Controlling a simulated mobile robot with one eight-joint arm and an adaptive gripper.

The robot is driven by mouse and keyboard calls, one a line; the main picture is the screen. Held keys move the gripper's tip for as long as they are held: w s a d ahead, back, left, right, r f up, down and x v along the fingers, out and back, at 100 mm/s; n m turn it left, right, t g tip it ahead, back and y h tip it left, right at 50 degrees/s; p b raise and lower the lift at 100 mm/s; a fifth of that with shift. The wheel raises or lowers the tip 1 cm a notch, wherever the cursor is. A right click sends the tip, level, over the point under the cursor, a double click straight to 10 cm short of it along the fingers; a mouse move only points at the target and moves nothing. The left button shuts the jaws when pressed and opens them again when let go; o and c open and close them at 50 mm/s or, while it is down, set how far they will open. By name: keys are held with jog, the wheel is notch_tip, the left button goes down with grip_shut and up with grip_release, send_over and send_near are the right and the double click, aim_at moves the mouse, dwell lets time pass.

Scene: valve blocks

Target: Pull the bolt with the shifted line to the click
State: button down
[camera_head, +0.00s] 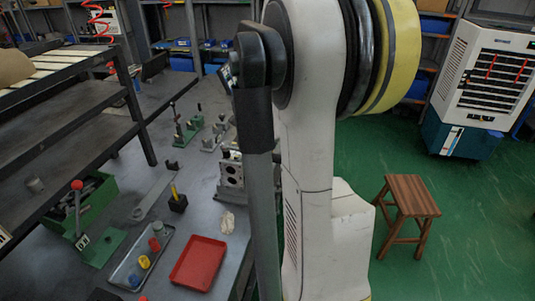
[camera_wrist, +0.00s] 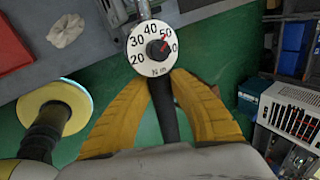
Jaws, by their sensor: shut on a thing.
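In the wrist view my gripper (camera_wrist: 163,82) has its two yellow fingers closed on the dark handle of a torque wrench (camera_wrist: 166,112). The wrench's round white dial (camera_wrist: 152,47) shows the figures 20, 30, 40 and 50, with a red pointer near 50. Its shaft runs up to the top edge beside grey metal parts (camera_wrist: 115,10), cut off by the frame. In the head view a grey metal valve block (camera_head: 230,175) stands on the bench, partly behind my arm. I cannot make out the bolts or their marking lines. My gripper is hidden in the head view.
A red tray (camera_head: 198,263), a grey tray with coloured caps (camera_head: 143,259), a crumpled rag (camera_head: 227,223) and a green toolbox (camera_head: 85,206) lie on the bench (camera_head: 205,218). A wooden stool (camera_head: 409,197) and an air cooler (camera_head: 483,85) stand on the green floor at right.

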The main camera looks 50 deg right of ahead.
jog(key=shift+s+a, duration=0.1)
jog(key=shift+a, duration=0.15)
jog(key=shift+a, duration=0.1)
jog(key=shift+s+a+m+g, duration=0.15)
jog(key=shift+a+m+g, duration=0.35)
jog(key=shift+a+m, duration=0.6)
jog(key=shift+a+m+g, duration=0.4)
jog(key=shift+a+m, duration=0.5)
jog(key=shift+a, duration=0.3)
jog(key=shift+w+a+m+g, duration=0.2)
jog(key=shift+a+m, duration=0.25)
jog(key=shift+a, duration=0.15)
jog(key=shift+w+a+m+g, duration=0.1)
jog(key=shift+a+m+g, duration=0.1)
jog(key=shift+a+m, duration=0.35)
